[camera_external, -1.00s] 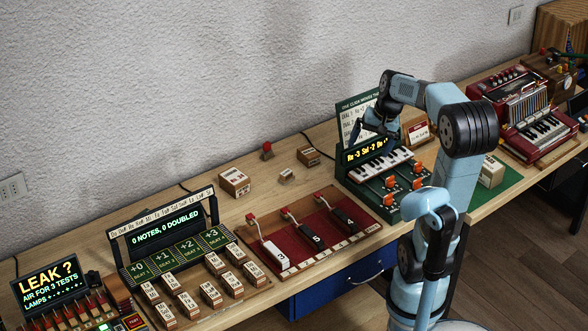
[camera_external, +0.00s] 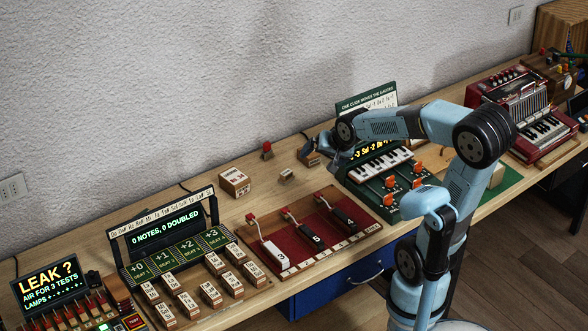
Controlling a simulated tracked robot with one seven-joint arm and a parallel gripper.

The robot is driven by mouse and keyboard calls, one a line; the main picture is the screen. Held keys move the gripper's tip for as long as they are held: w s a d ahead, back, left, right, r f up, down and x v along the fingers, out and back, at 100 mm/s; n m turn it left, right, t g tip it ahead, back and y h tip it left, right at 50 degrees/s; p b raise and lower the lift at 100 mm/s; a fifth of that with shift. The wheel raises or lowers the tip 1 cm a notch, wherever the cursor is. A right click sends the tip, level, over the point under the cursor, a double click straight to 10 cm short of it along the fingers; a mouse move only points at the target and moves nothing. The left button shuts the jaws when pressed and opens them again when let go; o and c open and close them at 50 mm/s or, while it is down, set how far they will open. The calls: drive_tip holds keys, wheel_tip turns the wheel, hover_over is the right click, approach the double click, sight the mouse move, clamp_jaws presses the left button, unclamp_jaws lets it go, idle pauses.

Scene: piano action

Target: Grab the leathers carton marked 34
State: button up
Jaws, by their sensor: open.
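A tan carton (camera_external: 235,182) with a white printed label stands on the bench left of centre, behind the red key panel. A second small carton (camera_external: 313,160) stands further right and is partly hidden by my gripper. A smaller block (camera_external: 287,175) lies between them. The print is too small for me to tell surely which is marked 34. My gripper (camera_external: 307,150) is open, low over or beside the second carton; I cannot tell whether it touches it. Its fingers are small and dark in this view.
A red-topped piece (camera_external: 267,151) stands behind near the wall. The red panel with keys 3, 5, 4 (camera_external: 310,235) lies in front. A green keyboard unit (camera_external: 385,175) with a raised sign stands right, under my arm. Bare bench surrounds the left carton.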

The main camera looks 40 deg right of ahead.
drive_tip(key=w+a+f+m+t+y, duration=0.2)
drive_tip(key=w+a+f+m, duration=0.5)
drive_tip(key=w+f+m, duration=0.3)
drive_tip(key=m+t, duration=0.4)
drive_tip(key=m, duration=1.3)
approach(242, 182)
drive_tip(key=shift+w+a+f+h, duration=0.2)
drive_tip(key=shift+w+a+h, duration=0.05)
drive_tip(key=shift+a+h, duration=0.2)
drive_tip(key=x, duration=0.8)
drive_tip(key=shift+w, duration=0.35)
drive_tip(key=shift+x, duration=2.55)
drive_tip(key=shift+d+r, duration=0.1)
drive_tip(key=shift+c, duration=0.3)
drive_tip(key=c, duration=1)
